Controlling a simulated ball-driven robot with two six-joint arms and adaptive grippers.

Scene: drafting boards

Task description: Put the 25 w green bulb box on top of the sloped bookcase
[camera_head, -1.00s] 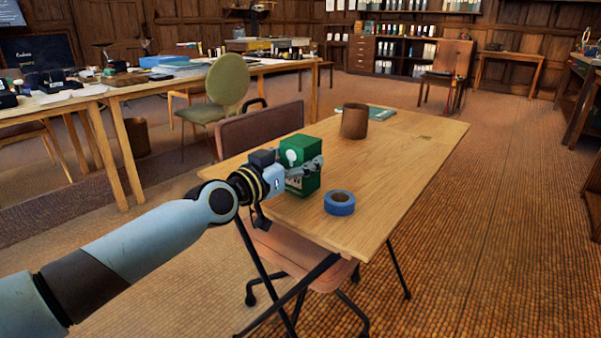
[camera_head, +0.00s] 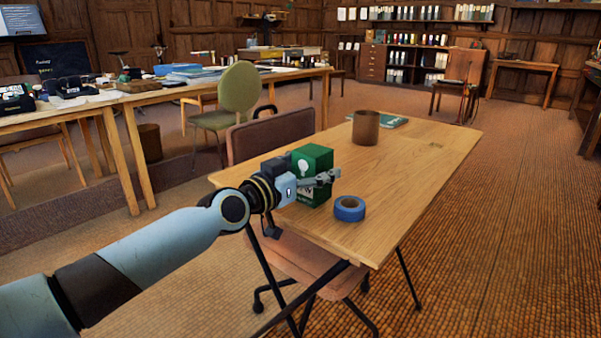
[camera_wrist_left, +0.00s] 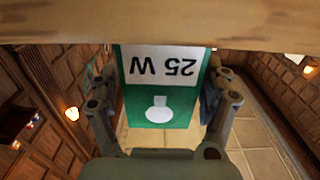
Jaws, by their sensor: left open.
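The green 25 W bulb box (camera_head: 313,163) stands upright on the wooden table, near its left edge. It has a white bulb picture and a white label. In the left wrist view the box (camera_wrist_left: 160,93) appears upside down, with "25 W" readable. My left gripper (camera_head: 322,180) is at the box, its fingers open on either side of it. In the wrist view a small gap shows beside the left finger; contact at the right finger is unclear. A low bookcase (camera_head: 419,60) stands at the far wall; I cannot tell whether its top slopes. My right gripper is out of view.
Blue tape (camera_head: 349,208) lies just right of the box. A brown cup (camera_head: 366,127) and a green book (camera_head: 393,122) are farther back on the table (camera_head: 425,160). Floor to the right is open.

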